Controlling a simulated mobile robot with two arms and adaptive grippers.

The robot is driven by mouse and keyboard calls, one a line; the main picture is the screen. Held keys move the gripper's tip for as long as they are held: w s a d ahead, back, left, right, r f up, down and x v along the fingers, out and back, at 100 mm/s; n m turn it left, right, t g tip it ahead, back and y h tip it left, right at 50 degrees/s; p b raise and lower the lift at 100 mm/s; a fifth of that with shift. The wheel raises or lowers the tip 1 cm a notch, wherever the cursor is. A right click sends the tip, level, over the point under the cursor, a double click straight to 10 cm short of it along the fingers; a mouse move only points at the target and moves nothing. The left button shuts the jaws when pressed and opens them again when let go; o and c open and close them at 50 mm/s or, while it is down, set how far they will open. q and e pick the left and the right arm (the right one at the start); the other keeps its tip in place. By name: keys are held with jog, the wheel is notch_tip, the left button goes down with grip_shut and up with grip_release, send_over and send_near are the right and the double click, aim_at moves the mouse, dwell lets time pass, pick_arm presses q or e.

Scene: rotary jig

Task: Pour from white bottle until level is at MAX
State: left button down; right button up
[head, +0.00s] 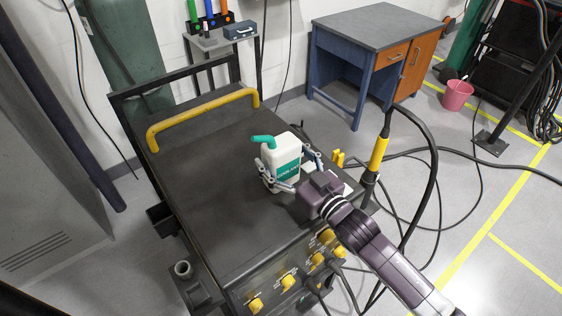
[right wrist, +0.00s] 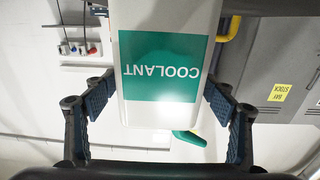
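The white bottle (head: 285,157) has a teal label and a teal spout at its top. It is upright over the right part of the black cart top; I cannot tell whether its base touches. My right gripper (head: 289,166) has a finger on each side of the bottle and seems shut on it. In the right wrist view the bottle (right wrist: 165,112) fills the space between the finger pads, with its COOLANT label upside down. My left gripper is not in view. I see no MAX mark; the liquid level is not visible.
The cart (head: 205,180) has a yellow handle (head: 202,118) at the back and yellow knobs in front. A small grey cylinder (head: 183,269) is at its front left. A yellow-and-black torch (head: 378,152) with a cable stands at its right. The cart top's left side is clear.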

jog(key=c, duration=1.5)
jog(key=shift+w+r, duration=0.1)
jog(key=shift+r, duration=0.1)
jog(key=shift+c, duration=0.6)
jog(key=shift+r, duration=0.1)
